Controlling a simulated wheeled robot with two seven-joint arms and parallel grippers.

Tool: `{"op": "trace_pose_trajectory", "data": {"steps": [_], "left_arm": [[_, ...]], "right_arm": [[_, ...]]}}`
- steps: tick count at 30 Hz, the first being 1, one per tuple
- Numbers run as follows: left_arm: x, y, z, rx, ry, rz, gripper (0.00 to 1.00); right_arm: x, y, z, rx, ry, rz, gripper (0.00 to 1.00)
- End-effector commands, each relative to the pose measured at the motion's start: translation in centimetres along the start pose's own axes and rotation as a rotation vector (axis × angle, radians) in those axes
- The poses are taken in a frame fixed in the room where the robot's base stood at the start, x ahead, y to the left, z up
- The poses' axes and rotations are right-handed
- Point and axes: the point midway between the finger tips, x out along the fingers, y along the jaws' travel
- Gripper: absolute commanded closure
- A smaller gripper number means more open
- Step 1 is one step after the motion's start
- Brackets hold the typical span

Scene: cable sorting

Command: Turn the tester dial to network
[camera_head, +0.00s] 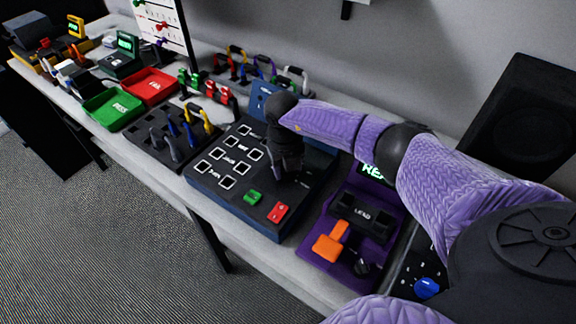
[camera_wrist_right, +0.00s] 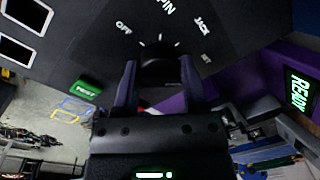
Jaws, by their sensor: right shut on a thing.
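The tester (camera_head: 225,175) is a dark blue box with rows of white-framed ports, a green button (camera_head: 253,197) and a red one (camera_head: 278,212). Its dial (camera_wrist_right: 160,62) is a black round knob in the right wrist view, with OFF, PIN, JACK and NET printed around it. My right gripper (camera_wrist_right: 159,78) is shut on the dial, one finger on each side. In the head view my right gripper (camera_head: 287,165) points down onto the tester and hides the dial. I cannot tell clearly which label the dial points to. My left gripper is not in view.
A purple unit (camera_head: 318,262) with an orange lever and a READY screen stands right of the tester. A dark rack with pliers (camera_head: 160,150) is on its left. Green (camera_head: 112,110) and red (camera_head: 150,86) trays sit further left. Cable holders stand behind.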

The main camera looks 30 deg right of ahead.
Motion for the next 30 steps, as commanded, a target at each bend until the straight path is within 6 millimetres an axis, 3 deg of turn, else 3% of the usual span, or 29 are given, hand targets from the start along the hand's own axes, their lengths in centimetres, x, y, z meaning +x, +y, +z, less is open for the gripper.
{"op": "trace_pose_trajectory", "data": {"steps": [8,9,13,23,30], "left_arm": [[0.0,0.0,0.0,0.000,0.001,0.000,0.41],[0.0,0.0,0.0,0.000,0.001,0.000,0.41],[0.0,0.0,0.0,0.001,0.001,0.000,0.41],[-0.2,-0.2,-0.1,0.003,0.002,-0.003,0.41],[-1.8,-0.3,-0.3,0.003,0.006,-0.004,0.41]], "right_arm": [[0.1,0.1,-0.1,-0.002,0.002,0.002,1.00],[0.1,0.1,-0.1,-0.002,0.002,0.002,0.44],[0.1,0.1,0.0,-0.002,0.001,0.001,0.16],[-0.6,0.0,0.0,-0.002,-0.001,0.001,0.14],[-6.6,0.0,0.1,-0.002,-0.005,0.003,0.14]]}}
